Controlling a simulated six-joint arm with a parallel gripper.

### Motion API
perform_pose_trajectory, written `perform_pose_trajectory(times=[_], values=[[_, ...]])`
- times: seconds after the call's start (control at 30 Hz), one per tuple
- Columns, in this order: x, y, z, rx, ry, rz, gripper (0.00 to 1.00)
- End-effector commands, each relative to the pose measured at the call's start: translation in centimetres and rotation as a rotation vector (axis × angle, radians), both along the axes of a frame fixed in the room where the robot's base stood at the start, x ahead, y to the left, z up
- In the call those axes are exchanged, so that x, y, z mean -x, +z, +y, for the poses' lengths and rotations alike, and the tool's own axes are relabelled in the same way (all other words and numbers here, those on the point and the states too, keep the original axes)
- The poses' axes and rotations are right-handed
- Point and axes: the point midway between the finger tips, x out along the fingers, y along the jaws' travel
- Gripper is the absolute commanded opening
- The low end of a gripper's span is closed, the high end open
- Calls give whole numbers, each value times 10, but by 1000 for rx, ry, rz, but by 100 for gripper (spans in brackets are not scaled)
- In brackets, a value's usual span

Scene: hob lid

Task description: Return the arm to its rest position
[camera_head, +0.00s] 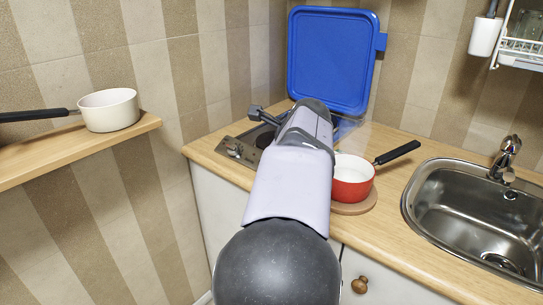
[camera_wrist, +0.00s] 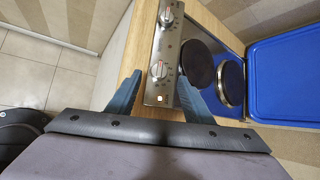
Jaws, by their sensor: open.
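My arm reaches forward over the counter in the head view, and my gripper (camera_head: 262,113) is partly hidden behind my own wrist, near the hob (camera_head: 236,149). In the wrist view my gripper (camera_wrist: 156,90) has its two fingers spread apart with nothing between them. The steel hob (camera_wrist: 171,52) with its knobs and two dark plates lies beyond and beside the fingers. The blue hob lid (camera_head: 333,58) stands raised at the back against the wall. It also shows at the right of the wrist view (camera_wrist: 290,75).
A red pan (camera_head: 352,182) with a black handle sits on a round wooden board (camera_head: 366,207), right of my arm. A steel sink (camera_head: 470,215) with a tap (camera_head: 506,160) is farther right. A cream pan (camera_head: 109,111) stands on the left shelf (camera_head: 70,152).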

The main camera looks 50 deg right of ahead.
Motion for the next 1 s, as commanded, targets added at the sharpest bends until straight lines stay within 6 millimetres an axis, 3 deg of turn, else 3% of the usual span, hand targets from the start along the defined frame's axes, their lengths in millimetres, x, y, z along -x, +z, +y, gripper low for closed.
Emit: perform_pose_trajectory(times=[0.33, 0.53, 0.8, 1.0], values=[[-5, 0, 2, -10, -4, -18, 46], [-45, 5, 23, -124, -75, -191, 46], [-120, 11, 73, -566, -385, -618, 46], [-139, -19, 107, -972, -762, -836, 46]])
